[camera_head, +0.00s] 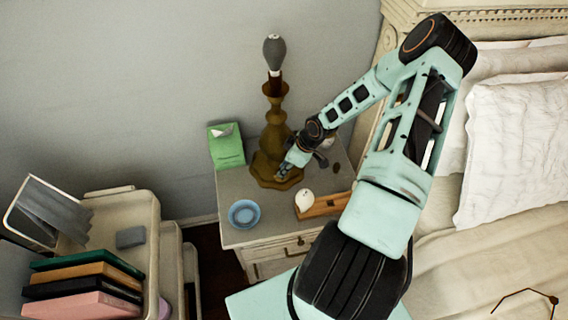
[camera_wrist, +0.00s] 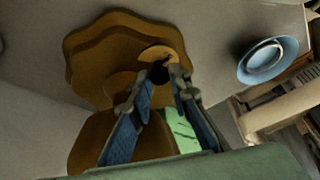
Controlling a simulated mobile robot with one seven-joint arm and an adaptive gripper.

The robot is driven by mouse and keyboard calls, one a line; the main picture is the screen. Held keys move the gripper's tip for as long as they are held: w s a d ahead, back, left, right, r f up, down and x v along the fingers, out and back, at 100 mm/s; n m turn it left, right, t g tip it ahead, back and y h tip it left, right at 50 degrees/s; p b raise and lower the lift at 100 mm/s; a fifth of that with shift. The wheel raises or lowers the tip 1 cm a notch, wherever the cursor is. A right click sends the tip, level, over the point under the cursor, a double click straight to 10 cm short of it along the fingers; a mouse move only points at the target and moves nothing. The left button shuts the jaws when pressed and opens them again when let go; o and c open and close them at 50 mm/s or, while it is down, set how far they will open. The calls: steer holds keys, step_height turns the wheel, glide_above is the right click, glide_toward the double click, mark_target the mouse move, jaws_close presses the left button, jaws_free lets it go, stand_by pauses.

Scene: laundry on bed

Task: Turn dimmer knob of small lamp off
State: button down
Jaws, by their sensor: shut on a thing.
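The small lamp (camera_head: 274,132) stands on the nightstand (camera_head: 237,187), with a brown-gold turned body and a bare grey bulb on top. In the wrist view its wavy-edged base (camera_wrist: 88,62) fills the upper left. A small dark dimmer knob (camera_wrist: 159,73) sits on a round tan plate at the base. My gripper (camera_wrist: 163,79) is at the base with its blue-padded fingers on either side of the knob, shut on it. In the head view my gripper (camera_head: 283,172) reaches the lamp's base from the right. The fingertips partly cover the knob, so its turned angle is unclear.
A green tissue box (camera_head: 226,147) stands left of the lamp. A blue bowl (camera_head: 244,213) is at the nightstand's front left. A wooden box (camera_head: 325,205) and a white round object (camera_head: 304,200) lie under my arm. The bed (camera_head: 490,235) is at right; a book-filled shelf (camera_head: 146,215) is at left.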

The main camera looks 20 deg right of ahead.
stand_by(0.5)
steer(key=c, duration=1.8)
jaws_free()
steer(key=v, duration=1.2)
steer(key=shift+w, duration=0.1)
